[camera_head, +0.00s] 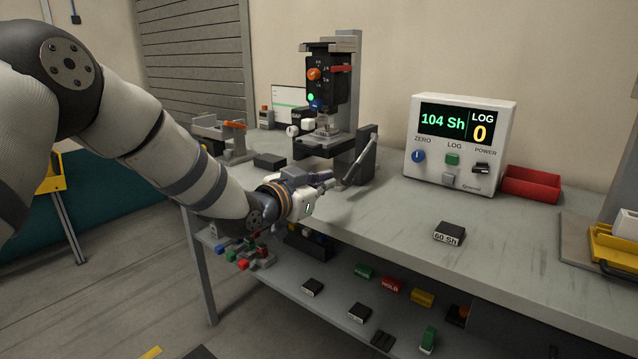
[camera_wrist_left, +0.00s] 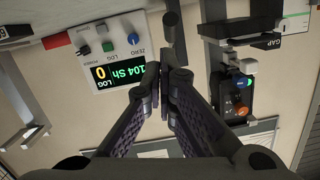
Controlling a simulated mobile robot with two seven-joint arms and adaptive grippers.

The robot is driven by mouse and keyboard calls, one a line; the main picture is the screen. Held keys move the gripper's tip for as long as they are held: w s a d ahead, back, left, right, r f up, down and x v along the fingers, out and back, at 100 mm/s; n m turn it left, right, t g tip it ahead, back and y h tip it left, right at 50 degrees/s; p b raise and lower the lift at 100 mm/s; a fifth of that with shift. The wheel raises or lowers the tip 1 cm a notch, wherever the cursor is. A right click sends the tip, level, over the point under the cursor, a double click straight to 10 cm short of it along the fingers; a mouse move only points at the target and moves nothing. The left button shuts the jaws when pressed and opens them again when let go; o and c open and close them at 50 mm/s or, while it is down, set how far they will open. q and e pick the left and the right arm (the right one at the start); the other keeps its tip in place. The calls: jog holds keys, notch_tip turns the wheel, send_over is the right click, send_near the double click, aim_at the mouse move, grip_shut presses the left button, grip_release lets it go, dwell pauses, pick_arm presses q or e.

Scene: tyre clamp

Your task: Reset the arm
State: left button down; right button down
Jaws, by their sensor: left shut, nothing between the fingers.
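My left arm (camera_head: 190,170) reaches in from the left over the front edge of the workbench. My left gripper (camera_head: 326,180) is shut and empty, just left of a grey tilted lever (camera_head: 361,157) on the test stand (camera_head: 331,90). In the left wrist view the fingertips (camera_wrist_left: 164,76) are together, close to a dark bar with a rounded end (camera_wrist_left: 172,30). I cannot tell whether they touch it. The stand also shows in that view (camera_wrist_left: 235,95). My right gripper is not in view.
A white readout box (camera_head: 460,150) shows 104 Sh and LOG 0. A red bin (camera_head: 531,184) is beside it. A black 60 Sh block (camera_head: 449,233) lies on the bench (camera_head: 400,225). The shelf below holds several small blocks. The bench's front middle is mostly clear.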

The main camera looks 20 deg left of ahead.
pick_arm(q)
jog(key=shift+s+a+f, duration=0.15)
jog(key=shift+s+a, duration=0.05)
jog(key=shift+s, duration=0.4)
jog(key=s+f+n+g+y, duration=0.15)
jog(key=s+f+g, duration=0.25)
jog(key=s+f, duration=0.9)
jog(key=s+f+n+g+y, duration=0.15)
jog(key=s+f+g, duration=0.25)
jog(key=s+f, duration=0.85)
jog(key=s+a+f+n+g, duration=0.1)
jog(key=s+f+g, duration=0.2)
jog(key=s, duration=0.7)
jog(key=s+a+f+n+g+y, duration=0.1)
jog(key=s+f+g, duration=0.2)
jog(key=s, duration=0.8)
jog(key=s+a+f+n+g, duration=0.1)
jog(key=s+f+g, duration=0.2)
jog(key=s, duration=0.7)
jog(key=shift+s+a+f+g+y, duration=0.2)
jog(key=shift+a+f+g+y, duration=0.1)
jog(key=shift+f+g+y, duration=0.15)
